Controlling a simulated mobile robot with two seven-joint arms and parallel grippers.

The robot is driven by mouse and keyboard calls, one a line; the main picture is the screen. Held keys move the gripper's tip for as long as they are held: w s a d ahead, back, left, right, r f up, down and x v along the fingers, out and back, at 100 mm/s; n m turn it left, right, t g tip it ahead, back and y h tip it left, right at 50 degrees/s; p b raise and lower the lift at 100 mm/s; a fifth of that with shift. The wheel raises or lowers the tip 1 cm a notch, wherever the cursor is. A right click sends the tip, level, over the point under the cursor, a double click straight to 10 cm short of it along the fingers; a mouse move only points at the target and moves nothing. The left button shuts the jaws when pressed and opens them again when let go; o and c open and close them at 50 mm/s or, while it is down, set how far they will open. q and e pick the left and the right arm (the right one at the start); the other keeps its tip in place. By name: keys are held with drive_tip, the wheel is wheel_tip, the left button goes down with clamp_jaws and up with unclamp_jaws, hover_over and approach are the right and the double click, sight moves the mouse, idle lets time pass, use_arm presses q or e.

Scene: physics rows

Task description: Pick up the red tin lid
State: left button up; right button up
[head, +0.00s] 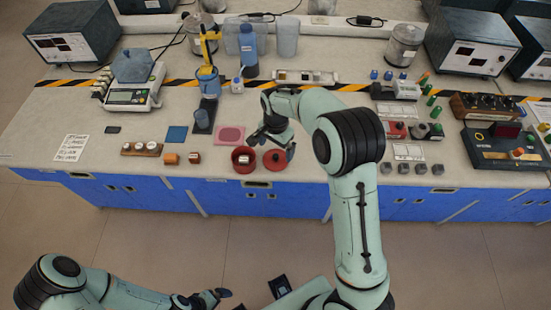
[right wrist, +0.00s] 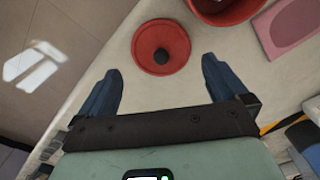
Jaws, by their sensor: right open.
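The red tin lid (head: 275,160) lies near the front edge of the bench, just right of the open red tin (head: 243,160). It is a round disc with a dark knob in the middle, clear in the right wrist view (right wrist: 161,62). My right gripper (head: 272,147) is open and empty above the lid. In the right wrist view, the lid shows beyond and between the two fingertips (right wrist: 162,68), apart from both. My left gripper (head: 212,297) is low in the head view, away from the bench; its jaws are too small to read.
The red tin holds a small pale object. A pink mat (head: 230,136) lies behind it. Small orange-brown pieces (head: 171,158) and a wooden rack (head: 142,149) stand to the left. Grey blocks (head: 404,168) stand to the right. Bench around the lid's right side is clear.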

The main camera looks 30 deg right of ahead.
sight(276, 156)
wheel_tip(276, 156, down, 5)
drive_tip(key=shift+f, duration=0.15)
drive_tip(key=c, duration=0.7)
drive_tip(key=shift+o, duration=0.2)
use_arm(q)
drive_tip(key=shift+r, duration=0.1)
